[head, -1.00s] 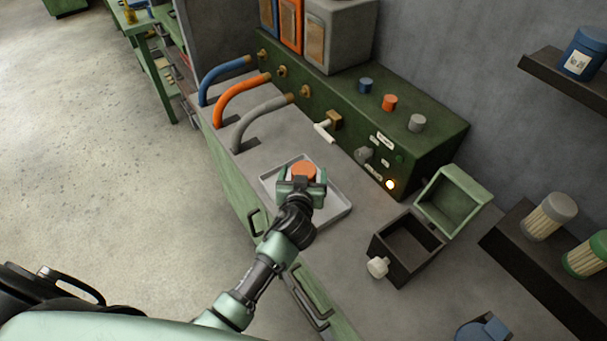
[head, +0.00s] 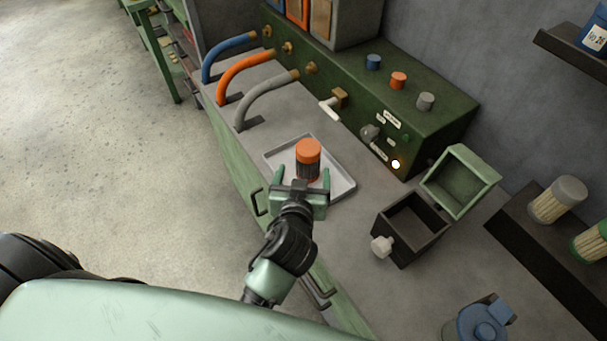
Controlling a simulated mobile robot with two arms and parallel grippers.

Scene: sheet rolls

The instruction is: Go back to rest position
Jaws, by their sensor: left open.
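My left gripper (head: 302,177) is open at the near edge of a grey tray (head: 342,189). Its two green fingers point toward a dark canister with an orange lid (head: 308,152), which stands upright on the tray. The canister shows just beyond the fingers; whether they touch it cannot be told. My right gripper is not in view.
A green machine (head: 430,122) with knobs and a lit yellow lamp stands behind the tray. Right of the tray is an open dark box (head: 410,232) with a raised green lid. Blue, orange and grey pipes (head: 268,98) rise at the left. A blue-lidded container (head: 478,322) is at the near right.

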